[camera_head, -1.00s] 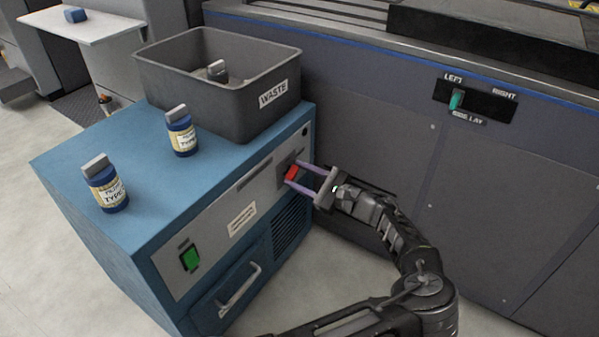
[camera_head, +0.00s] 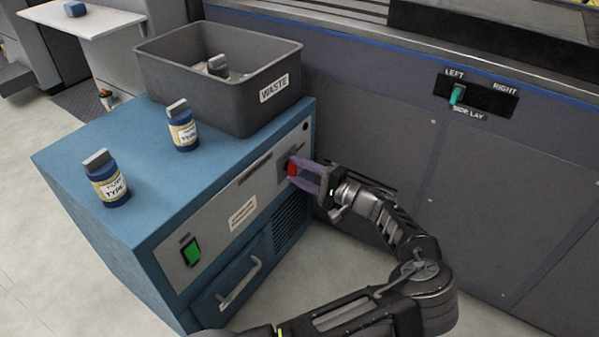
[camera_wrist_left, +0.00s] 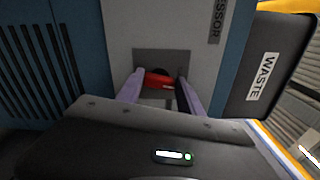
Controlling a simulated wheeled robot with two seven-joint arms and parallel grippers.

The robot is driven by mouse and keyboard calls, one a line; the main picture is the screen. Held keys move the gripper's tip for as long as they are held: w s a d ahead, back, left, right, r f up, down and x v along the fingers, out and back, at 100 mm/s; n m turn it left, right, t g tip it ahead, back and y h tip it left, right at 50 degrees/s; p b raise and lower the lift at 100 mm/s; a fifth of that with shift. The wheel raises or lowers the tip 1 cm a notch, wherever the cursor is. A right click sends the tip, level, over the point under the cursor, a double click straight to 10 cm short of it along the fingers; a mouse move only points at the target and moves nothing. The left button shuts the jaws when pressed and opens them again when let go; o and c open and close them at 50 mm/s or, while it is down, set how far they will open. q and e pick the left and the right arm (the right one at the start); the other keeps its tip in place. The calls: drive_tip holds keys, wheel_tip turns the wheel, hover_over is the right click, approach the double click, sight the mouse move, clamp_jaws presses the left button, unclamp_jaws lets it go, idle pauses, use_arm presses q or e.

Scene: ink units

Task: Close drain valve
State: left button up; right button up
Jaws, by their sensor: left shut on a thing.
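The drain valve is a small red handle (camera_head: 292,168) on the grey front panel of the blue cabinet (camera_head: 90,230), towards the panel's right end. My left gripper (camera_head: 297,173) reaches it from the right, with its two purple fingers around the handle. The left wrist view shows the red handle (camera_wrist_left: 157,80) between the fingers (camera_wrist_left: 160,88), in front of a dark recess in the panel. The left gripper is shut on the handle, and the fingers hide part of it. My right gripper is not in view.
A grey waste bin (camera_head: 190,100) and two blue bottles (camera_head: 107,178) (camera_head: 183,127) stand on the cabinet. A green switch (camera_head: 190,252) and a drawer handle (camera_head: 240,283) are on its front. A dark machine wall (camera_head: 470,200) with a side lay switch (camera_head: 457,95) stands close on the right.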

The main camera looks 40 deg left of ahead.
use_arm(q)
drive_tip(key=shift+f+n, duration=0.1)
drive_tip(key=shift+n, duration=1)
drive_tip(key=o, duration=1.4)
drive_tip(key=shift+d, duration=0.55)
drive_tip(key=d+p, duration=0.2)
drive_tip(key=d, duration=0.4)
drive_tip(key=shift+d, duration=0.4)
